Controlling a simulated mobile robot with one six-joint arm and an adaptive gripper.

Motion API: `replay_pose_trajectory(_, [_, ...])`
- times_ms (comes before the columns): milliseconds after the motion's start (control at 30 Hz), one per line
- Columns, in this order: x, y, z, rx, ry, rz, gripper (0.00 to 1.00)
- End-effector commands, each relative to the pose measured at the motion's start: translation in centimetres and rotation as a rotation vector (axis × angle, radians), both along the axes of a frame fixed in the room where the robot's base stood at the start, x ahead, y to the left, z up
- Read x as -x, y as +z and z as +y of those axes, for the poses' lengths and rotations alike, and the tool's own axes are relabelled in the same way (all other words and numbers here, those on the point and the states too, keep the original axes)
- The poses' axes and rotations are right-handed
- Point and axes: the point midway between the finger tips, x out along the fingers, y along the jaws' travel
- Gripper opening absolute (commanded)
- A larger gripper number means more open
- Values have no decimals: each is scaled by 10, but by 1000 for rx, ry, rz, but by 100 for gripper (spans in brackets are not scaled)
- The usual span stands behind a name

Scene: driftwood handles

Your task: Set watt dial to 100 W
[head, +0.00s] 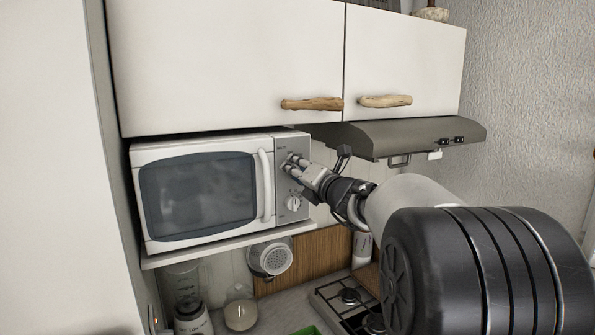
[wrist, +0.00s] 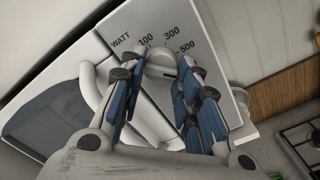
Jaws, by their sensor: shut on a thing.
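The white microwave (head: 150,154) stands on a shelf under the wall cupboards, with its door shut. Its grey control panel (head: 284,184) is at its right side. My gripper (head: 294,163) is at the upper dial on this panel. In the wrist view, my gripper (wrist: 163,80) is shut on the watt dial (wrist: 161,58), with a finger on each side of it. Labels WATT, 100, 300 and 500 show around the dial. The dial's pointer setting cannot be made out clearly. A lower white dial (head: 293,203) shows below my gripper in the head view.
The microwave door handle (head: 265,185) stands out just left of the panel. A range hood (head: 408,136) is to the right, above a gas hob (head: 345,298). Cupboards with driftwood handles (head: 312,104) hang above. A blender (head: 187,300) stands on the counter below.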

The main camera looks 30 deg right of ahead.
Motion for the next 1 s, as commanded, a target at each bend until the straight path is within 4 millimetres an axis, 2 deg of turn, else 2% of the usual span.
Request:
replay_pose_trajectory(267, [0, 0, 0, 0, 0, 0, 6])
replay_pose_trajectory(667, [0, -2, 0, 83, 0, -4, 6])
replay_pose_trajectory(1000, [0, -5, -1, 357, -1, -13, 6])
